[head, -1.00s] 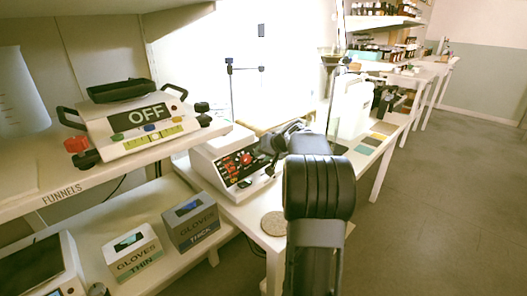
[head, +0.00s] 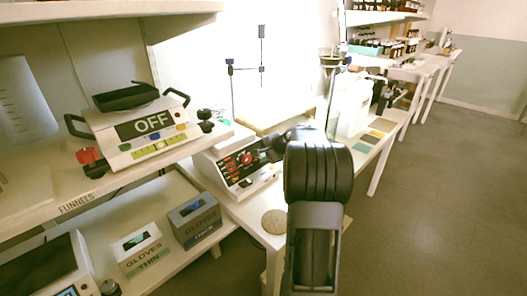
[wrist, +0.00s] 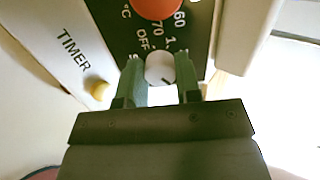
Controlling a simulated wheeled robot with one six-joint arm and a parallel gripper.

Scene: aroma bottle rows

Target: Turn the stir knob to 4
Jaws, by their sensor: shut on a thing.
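A white stirrer unit (head: 206,167) with a dark front panel stands on the bench in the middle of the head view. In the wrist view, a small white round knob (wrist: 160,68) sits on the dark panel by the marks OFF and 1. A short dark line on it points to the lower right. My gripper (wrist: 160,80) has one green finger on each side of this knob and is shut on it. Its label is mostly hidden by a finger. A larger orange-red knob (wrist: 157,6) with 60 and 70 marks is just above. In the head view my arm hides part of the unit.
The word TIMER and a yellowish knob (wrist: 97,88) are on the unit's pale side in the wrist view. A box reading OFF (head: 140,130) stands on the left shelf, with glove boxes (head: 195,222) below. A round cork mat (head: 274,222) lies on the bench's front.

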